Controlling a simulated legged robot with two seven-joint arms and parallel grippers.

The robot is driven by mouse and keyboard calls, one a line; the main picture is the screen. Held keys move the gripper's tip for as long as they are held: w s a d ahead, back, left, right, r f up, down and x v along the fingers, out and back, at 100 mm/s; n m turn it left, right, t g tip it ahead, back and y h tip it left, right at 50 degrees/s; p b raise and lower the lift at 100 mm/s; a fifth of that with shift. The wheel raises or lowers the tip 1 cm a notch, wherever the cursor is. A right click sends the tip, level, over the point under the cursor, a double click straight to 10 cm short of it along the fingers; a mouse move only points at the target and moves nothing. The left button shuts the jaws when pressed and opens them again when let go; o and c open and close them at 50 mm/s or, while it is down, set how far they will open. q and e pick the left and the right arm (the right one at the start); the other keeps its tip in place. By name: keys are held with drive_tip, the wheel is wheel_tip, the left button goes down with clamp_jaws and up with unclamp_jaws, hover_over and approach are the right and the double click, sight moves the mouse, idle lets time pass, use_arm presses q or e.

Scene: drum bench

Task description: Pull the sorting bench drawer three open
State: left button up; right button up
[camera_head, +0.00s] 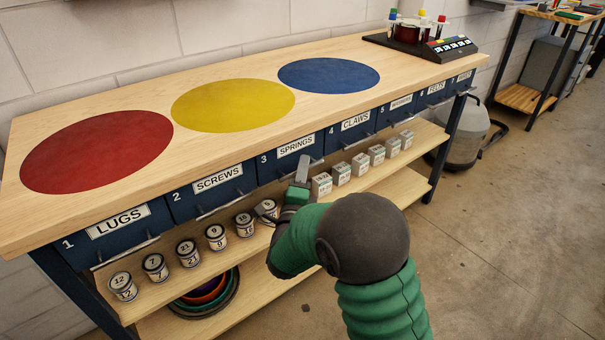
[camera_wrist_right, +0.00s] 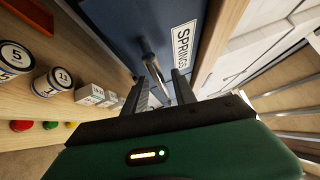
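Drawer three (camera_head: 283,160) has a dark blue front, a white SPRINGS label and a thin metal bar handle. It looks closed, in line with its neighbours. My right gripper (camera_head: 285,187) is at this drawer's front, its fingers apart, one higher and one lower. In the right wrist view the two dark fingers of the right gripper (camera_wrist_right: 161,90) stand on either side of the handle (camera_wrist_right: 150,62) with a visible gap. I cannot tell whether either finger touches it. The SPRINGS label (camera_wrist_right: 184,48) shows beside them. My left gripper is not in view.
Drawers SCREWS (camera_head: 213,189) and CLAWS (camera_head: 352,130) flank it. Below, a shelf holds several labelled cans (camera_head: 216,236) and grey boxes (camera_head: 341,173). The benchtop (camera_head: 240,70) has red, yellow and blue discs. Open floor (camera_head: 500,230) lies in front of the bench.

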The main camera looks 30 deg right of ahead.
drive_tip(key=shift+w+d+r, duration=0.1)
drive_tip(key=shift+w+d, duration=0.05)
clamp_jaws()
drive_tip(key=shift+f, duration=0.2)
idle(1.2)
